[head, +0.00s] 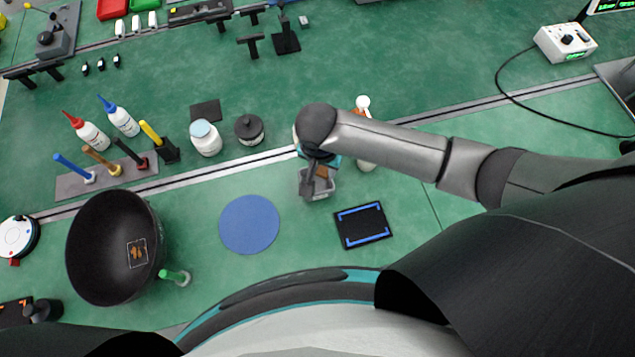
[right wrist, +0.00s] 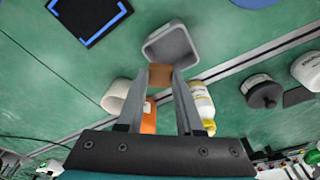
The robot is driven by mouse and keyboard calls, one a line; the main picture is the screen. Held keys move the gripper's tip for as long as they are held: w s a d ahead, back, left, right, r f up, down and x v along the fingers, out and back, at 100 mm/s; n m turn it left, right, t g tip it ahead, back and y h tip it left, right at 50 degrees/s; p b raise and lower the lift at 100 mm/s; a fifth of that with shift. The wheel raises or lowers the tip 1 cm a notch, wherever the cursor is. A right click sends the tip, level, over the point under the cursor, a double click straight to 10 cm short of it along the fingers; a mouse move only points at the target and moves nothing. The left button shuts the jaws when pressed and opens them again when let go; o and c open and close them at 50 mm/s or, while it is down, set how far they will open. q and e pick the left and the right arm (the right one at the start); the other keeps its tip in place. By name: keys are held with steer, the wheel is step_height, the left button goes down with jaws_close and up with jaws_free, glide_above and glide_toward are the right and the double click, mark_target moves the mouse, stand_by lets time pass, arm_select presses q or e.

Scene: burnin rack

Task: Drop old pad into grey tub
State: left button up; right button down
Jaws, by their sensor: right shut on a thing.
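The grey tub (head: 330,187) is a small open box on the green bench, in the middle of the head view, and it also shows in the right wrist view (right wrist: 181,55). My right gripper (head: 312,182) points down over it. The gripper is shut on the old pad, a small brown-orange square that sits between the fingertips in the right wrist view (right wrist: 160,77). The pad appears above the tub's near side; its exact height over the rim is hard to tell. In the head view, the gripper and wrist partly hide the tub. My left gripper is out of view.
A blue round mat (head: 249,224) and a black tray with blue corner marks (head: 372,232) lie near the tub. A yellow-capped bottle (right wrist: 203,105), an orange-labelled container (right wrist: 149,118) and a white cup (right wrist: 115,97) stand close by. A large black bowl (head: 95,245) is at left.

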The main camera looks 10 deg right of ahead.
steer(key=shift+c, duration=2.4)
jaws_free()
steer(key=shift+r, duration=0.1)
step_height(320, 180, up, 15)
steer(key=s+a+p, duration=0.1)
steer(key=s+p, duration=0.1)
steer(key=shift+a, duration=0.2)
